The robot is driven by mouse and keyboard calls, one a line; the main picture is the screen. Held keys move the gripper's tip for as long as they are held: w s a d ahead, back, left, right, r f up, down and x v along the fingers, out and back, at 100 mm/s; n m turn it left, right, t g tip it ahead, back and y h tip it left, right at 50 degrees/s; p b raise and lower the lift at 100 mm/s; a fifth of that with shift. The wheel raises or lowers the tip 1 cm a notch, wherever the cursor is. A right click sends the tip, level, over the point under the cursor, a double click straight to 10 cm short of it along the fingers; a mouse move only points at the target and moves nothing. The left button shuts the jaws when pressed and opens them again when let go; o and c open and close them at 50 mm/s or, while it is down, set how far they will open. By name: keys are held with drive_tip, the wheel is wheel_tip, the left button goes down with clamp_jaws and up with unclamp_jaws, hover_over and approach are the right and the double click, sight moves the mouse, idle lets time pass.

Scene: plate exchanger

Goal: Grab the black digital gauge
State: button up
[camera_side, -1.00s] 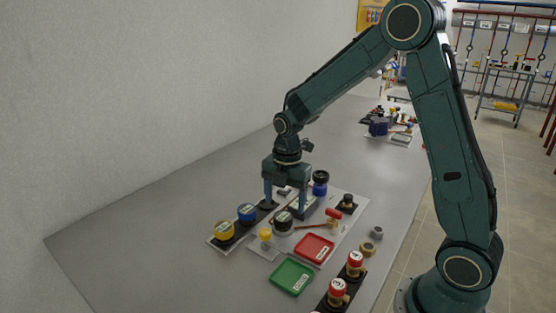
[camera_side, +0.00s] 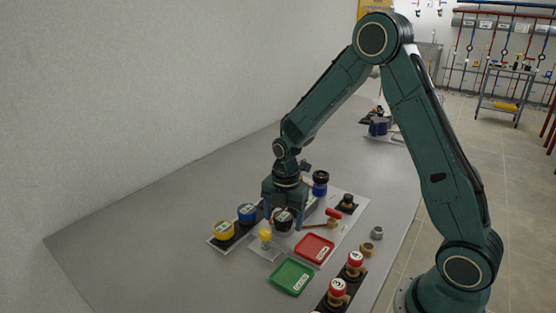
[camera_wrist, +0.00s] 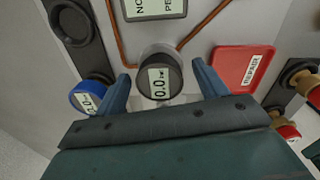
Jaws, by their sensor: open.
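The black digital gauge (camera_side: 283,220) stands on the light board on the table, with a pale display on its face. In the wrist view the gauge (camera_wrist: 159,77) sits between the two blue fingers, a little beyond their tips, with clear space on both sides. My gripper (camera_side: 284,224) is open, pointing down at the gauge in the side view. In the wrist view the fingers of my gripper (camera_wrist: 162,77) are spread and hold nothing. Whether the fingertips are level with the gauge's body cannot be told.
A blue gauge (camera_side: 246,212) and a yellow gauge (camera_side: 223,231) stand at left on a dark strip. A small yellow-topped part (camera_side: 265,235), a red tray (camera_side: 314,249) and a green tray (camera_side: 291,277) lie in front. Red-capped valves (camera_side: 355,262) stand at right.

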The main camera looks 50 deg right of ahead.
sight(283, 215)
idle(0.5)
drive_tip(key=c, duration=1.2)
drive_tip(key=shift+r, duration=0.1)
wheel_tip(283, 215, up, 20)
idle(0.4)
